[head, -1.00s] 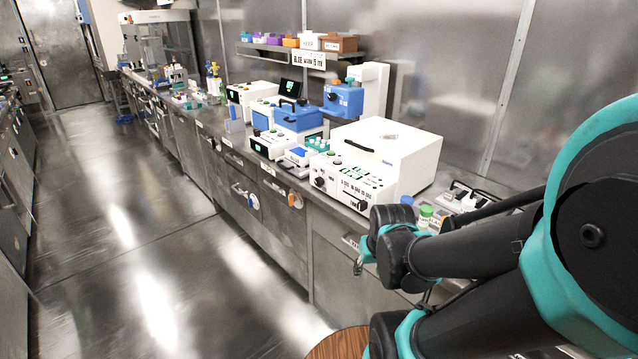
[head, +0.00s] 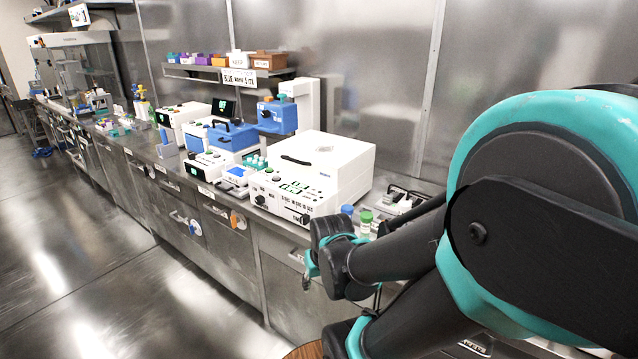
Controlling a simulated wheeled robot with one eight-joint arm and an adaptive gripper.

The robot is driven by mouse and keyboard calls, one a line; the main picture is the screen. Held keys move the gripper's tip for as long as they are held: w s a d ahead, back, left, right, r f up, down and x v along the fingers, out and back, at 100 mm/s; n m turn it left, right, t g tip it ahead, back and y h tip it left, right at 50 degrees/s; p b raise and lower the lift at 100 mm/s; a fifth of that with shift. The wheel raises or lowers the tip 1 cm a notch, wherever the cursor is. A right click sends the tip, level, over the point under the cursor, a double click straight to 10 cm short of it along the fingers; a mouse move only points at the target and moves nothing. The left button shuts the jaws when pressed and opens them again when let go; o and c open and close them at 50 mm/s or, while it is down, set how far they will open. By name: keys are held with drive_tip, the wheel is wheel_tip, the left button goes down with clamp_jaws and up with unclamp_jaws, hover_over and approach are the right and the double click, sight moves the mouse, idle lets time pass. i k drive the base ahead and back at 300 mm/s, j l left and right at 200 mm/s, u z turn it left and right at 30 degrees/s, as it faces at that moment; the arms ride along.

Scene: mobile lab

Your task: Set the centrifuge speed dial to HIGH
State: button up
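The centrifuge is most likely the large white box (head: 345,160) with a closed lid and a dark handle, standing on the steel bench right of the middle in the head view. Its sloped front panel (head: 285,196) carries green buttons, small printing and a round black knob (head: 260,200) at the left. The knob's setting and the labels are too small to read. My arm reaches in from the right. My gripper (head: 308,275) shows only as a small dark part at the arm's far end, in front of the bench and apart from the centrifuge. Its fingers cannot be made out.
Blue and white devices (head: 232,135) stand left of the centrifuge. Blue-capped and green-capped bottles (head: 366,222) stand to its right, near my arm. A wall shelf (head: 215,72) holds coloured bins. The steel floor (head: 130,290) at the left is clear.

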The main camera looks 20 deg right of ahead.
sight(259, 201)
drive_tip(key=k+j+u, duration=0.1)
drive_tip(key=u, duration=0.25)
drive_tip(key=k+j+u, duration=0.2)
drive_tip(key=u, duration=0.15)
drive_tip(key=k+j+u, duration=0.15)
drive_tip(key=u, duration=0.2)
drive_tip(key=j, duration=0.1)
